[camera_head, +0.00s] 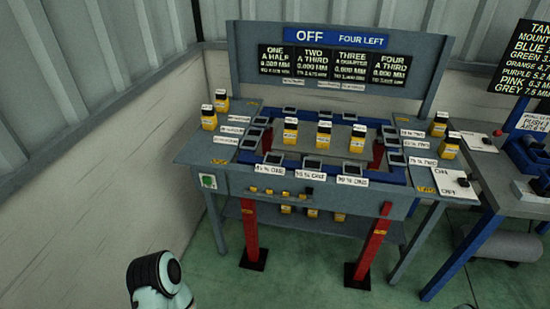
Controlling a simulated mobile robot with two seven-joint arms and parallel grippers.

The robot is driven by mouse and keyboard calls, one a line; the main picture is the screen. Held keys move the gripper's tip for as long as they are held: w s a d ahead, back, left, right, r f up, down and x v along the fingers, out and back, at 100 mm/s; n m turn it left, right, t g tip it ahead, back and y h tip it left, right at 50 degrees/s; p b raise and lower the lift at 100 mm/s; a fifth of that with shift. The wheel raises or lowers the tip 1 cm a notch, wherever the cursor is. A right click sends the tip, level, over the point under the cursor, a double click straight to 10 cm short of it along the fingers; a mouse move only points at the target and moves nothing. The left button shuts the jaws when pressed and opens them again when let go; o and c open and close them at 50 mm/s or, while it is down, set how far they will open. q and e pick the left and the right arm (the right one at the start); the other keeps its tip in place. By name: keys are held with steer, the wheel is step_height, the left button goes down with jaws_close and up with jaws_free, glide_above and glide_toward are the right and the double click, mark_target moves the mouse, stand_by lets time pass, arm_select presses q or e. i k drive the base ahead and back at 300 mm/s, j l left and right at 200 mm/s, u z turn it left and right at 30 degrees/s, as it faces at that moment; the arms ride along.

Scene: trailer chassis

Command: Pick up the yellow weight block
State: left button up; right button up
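Several yellow weight blocks with black tops and white labels stand upright on the grey bench (195,152). Two stand at its left end: a rear block (222,101) and a front block (208,118). Three stand in a row in the middle: a left block (290,131), a centre block (324,135) and a right block (357,140). Two stand at the right end: a rear block (439,124) and a front block (449,146). I cannot tell which one the task means. Neither of my grippers is in view; only a rounded part of my arm shows at the lower left.
A sign board (335,60) reading "OFF" and "FOUR LEFT" rises behind the bench. Smaller yellow pieces (285,194) sit along its front. A second table (500,195) with blue equipment (525,155) adjoins at the right. Green floor (310,260) in front is clear.

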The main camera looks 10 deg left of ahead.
mark_target(290, 132)
steer(key=i+j, duration=0.15)
steer(key=j, duration=0.15)
steer(key=i+j, duration=0.1)
steer(key=j, duration=0.25)
steer(key=i+j, duration=0.15)
steer(key=j, duration=0.15)
steer(key=i+j, duration=0.1)
steer(key=j, duration=0.2)
